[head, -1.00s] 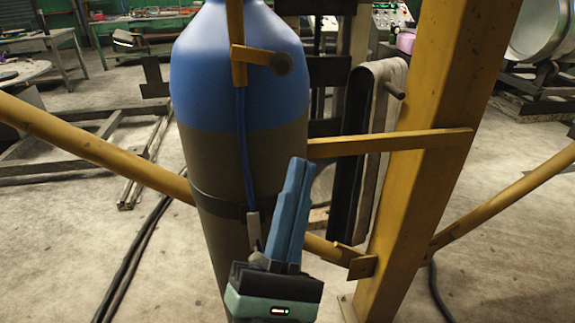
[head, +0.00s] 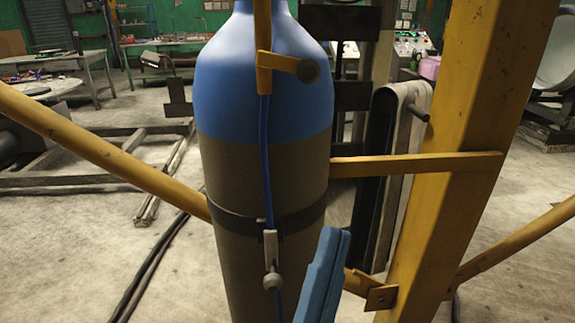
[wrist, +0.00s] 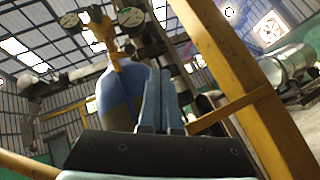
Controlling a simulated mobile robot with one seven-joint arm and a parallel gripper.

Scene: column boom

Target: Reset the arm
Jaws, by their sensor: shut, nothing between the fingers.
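My gripper (head: 334,240) shows at the bottom of the head view, right of centre, as two blue fingers pressed together. Its body is below the picture edge. In the wrist view the same fingers (wrist: 161,85) stand upright and closed, with nothing between them. In the head view the fingers overlap the lower right edge of a gas cylinder (head: 265,180), blue on top and grey-brown below. I cannot tell whether they touch it. The cylinder also shows in the wrist view (wrist: 118,95), behind and left of the fingers.
A yellow column (head: 480,150) stands right of the cylinder, with a yellow crossbar (head: 415,166) and a sloping brace (head: 90,145) around it. A blue hose with a white valve (head: 271,260) hangs down the cylinder's front. Workbenches (head: 60,60) stand far back left.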

